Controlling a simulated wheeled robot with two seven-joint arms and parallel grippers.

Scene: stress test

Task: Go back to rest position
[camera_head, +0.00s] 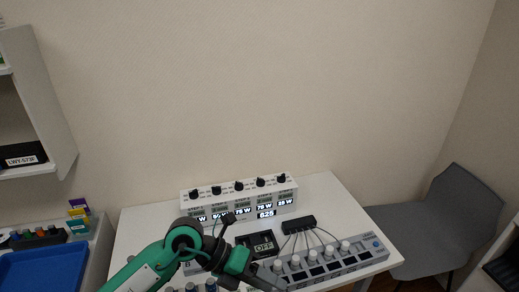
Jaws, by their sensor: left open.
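My left arm, green and black, comes in from the lower left over the table's front. My left gripper (268,281) is at its end, low in the view and pointing down to the right, over or just in front of the grey panel with knobs (330,262). It is open, and I see nothing held in it. Its fingertips are small and dark against the panel, so I cannot tell whether they touch it. My right gripper is not in view.
A white box with black knobs and watt displays (238,197) stands at the table's (140,222) back. A display reading OFF (263,246) and a black cable block (299,224) lie before it. A grey chair (425,225) stands right; a blue tray (42,270) and shelf (40,105) are left.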

